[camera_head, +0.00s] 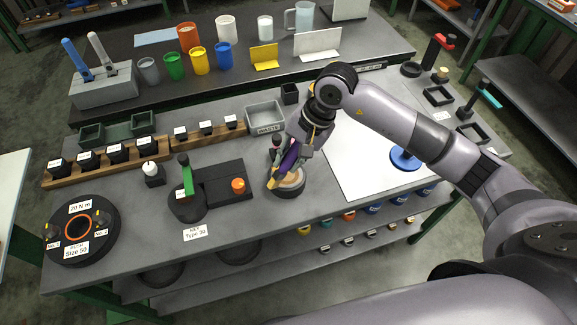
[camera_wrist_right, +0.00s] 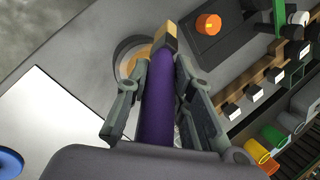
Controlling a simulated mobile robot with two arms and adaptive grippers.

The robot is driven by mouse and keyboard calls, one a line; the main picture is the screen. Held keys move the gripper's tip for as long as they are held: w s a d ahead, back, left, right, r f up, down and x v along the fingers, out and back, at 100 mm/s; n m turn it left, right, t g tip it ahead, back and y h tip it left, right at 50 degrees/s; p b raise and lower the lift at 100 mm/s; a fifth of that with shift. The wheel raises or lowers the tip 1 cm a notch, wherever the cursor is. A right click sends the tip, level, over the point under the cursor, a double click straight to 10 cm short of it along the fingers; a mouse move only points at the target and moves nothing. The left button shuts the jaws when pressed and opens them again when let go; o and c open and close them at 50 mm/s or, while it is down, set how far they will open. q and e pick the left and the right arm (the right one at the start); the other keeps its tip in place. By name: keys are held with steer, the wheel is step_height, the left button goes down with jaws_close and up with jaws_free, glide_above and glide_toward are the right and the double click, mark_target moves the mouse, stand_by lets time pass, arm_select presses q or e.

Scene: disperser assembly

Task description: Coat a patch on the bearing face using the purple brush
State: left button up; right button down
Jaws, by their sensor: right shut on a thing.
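The purple brush (camera_wrist_right: 160,108) is between the fingers of my right gripper (camera_wrist_right: 157,80), which is shut on it. In the head view the brush (camera_head: 287,162) slants down toward a round dark holder (camera_head: 290,193) with a tan bearing face (camera_head: 291,180) inside. The brush's tan bristle tip (camera_wrist_right: 166,37) is over the edge of that face in the wrist view. I cannot tell whether it touches. The right gripper (camera_head: 284,165) hides part of the holder. My left gripper is not in view.
A black fixture with an orange knob (camera_head: 238,185) and a green-handled tool (camera_head: 187,178) stand left of the holder. The waste bin (camera_head: 265,117) is behind. A white sheet (camera_head: 350,160) lies to the right with a blue disc (camera_head: 405,158) on it.

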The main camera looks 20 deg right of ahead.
mark_target(291, 151)
steer(key=shift+v, duration=0.85)
steer(key=shift+s+d+r+p, duration=0.1)
steer(key=shift+r+p, duration=0.25)
steer(key=shift+p, duration=0.05)
steer(key=shift+r, duration=0.75)
steer(key=shift+r+p, duration=0.45)
steer(key=shift+r, duration=0.35)
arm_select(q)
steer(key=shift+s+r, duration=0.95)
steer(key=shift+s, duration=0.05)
